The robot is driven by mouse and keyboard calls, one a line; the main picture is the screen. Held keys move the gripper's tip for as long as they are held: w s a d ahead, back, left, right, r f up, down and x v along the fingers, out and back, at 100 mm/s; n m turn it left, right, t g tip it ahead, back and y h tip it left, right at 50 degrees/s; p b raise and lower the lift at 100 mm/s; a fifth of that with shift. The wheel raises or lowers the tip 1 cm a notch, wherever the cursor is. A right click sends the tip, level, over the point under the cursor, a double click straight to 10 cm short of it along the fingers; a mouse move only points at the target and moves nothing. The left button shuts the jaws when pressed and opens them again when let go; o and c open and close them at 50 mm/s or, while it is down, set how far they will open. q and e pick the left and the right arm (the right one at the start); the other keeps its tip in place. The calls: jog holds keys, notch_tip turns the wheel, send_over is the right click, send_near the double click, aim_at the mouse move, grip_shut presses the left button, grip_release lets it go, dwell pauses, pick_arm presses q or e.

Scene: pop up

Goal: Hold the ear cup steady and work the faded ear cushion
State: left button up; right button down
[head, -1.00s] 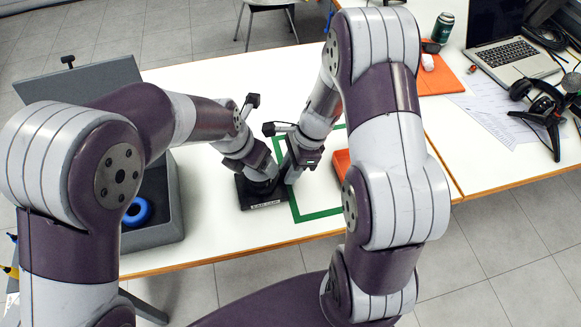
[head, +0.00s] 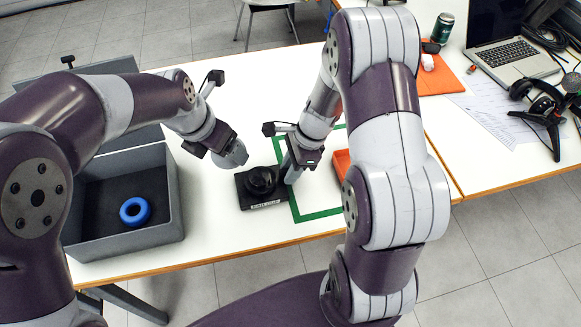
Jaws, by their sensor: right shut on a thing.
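The black ear cup (head: 261,181) sits on a dark labelled base (head: 266,205) on the white table. My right gripper (head: 291,172) is shut on the right side of the ear cup. My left gripper (head: 230,152) is up and left of the cup, apart from it. A pale grey rounded piece, seemingly the faded ear cushion (head: 237,156), is at its fingertips and looks gripped; the fingers are mostly hidden. A blue ring-shaped cushion (head: 135,211) lies in the grey open box (head: 180,222) at the left.
A green frame (head: 318,214) is marked on the table right of the base. An orange tray (head: 341,163) is partly hidden by my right arm. A laptop (head: 505,58), headphones (head: 541,105) and a green can (head: 443,27) stand at the right. Table between box and base is clear.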

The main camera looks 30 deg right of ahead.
jog(key=c, duration=0.8)
grip_release()
jog(key=v, duration=1.2)
jog(key=shift+s, duration=0.1)
